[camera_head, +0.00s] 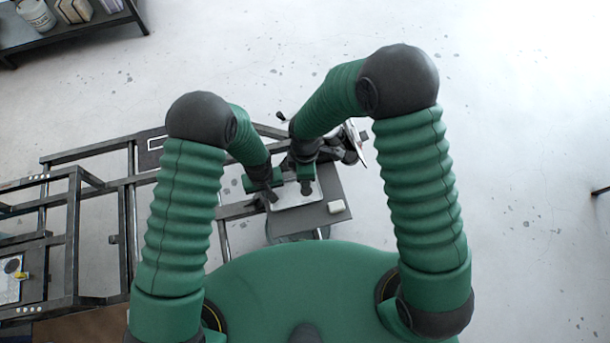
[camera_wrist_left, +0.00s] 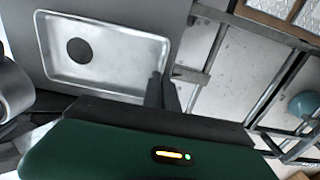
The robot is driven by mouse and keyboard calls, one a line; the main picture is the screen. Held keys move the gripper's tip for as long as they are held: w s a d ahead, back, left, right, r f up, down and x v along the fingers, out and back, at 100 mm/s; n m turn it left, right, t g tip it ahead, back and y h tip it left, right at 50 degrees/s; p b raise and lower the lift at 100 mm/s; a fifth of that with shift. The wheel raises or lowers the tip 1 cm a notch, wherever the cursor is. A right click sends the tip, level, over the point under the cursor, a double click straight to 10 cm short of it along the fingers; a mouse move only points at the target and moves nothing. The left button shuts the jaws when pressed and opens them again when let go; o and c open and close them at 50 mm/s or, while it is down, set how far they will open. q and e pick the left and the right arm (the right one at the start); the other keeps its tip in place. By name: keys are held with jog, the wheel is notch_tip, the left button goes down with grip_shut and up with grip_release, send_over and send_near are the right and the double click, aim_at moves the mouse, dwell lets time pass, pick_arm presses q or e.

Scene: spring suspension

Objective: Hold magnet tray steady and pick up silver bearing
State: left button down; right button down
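The magnet tray is a shallow silver rectangular tray (camera_head: 299,197) on a dark grey board. In the left wrist view the tray (camera_wrist_left: 120,62) holds a dark round disc (camera_wrist_left: 80,51). My left gripper (camera_head: 269,195) is at the tray's left edge; in the left wrist view its fingers (camera_wrist_left: 162,90) are close together at the tray's rim, apparently pinching it. My right gripper (camera_head: 306,186) is over the tray's far side; its fingertips are too small to read. I cannot make out a silver bearing; a grey rounded part (camera_wrist_left: 12,88) shows at the left wrist view's edge.
A small white block (camera_head: 337,207) lies on the board (camera_head: 333,185) right of the tray. Dark metal frames (camera_head: 75,215) stand to the left. A shelf (camera_head: 75,30) is at the far upper left. The right-hand floor is mostly open.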

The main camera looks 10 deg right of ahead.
pick_arm(q)
jog(key=c, duration=1.6)
grip_release()
jog(key=shift+r, duration=0.1)
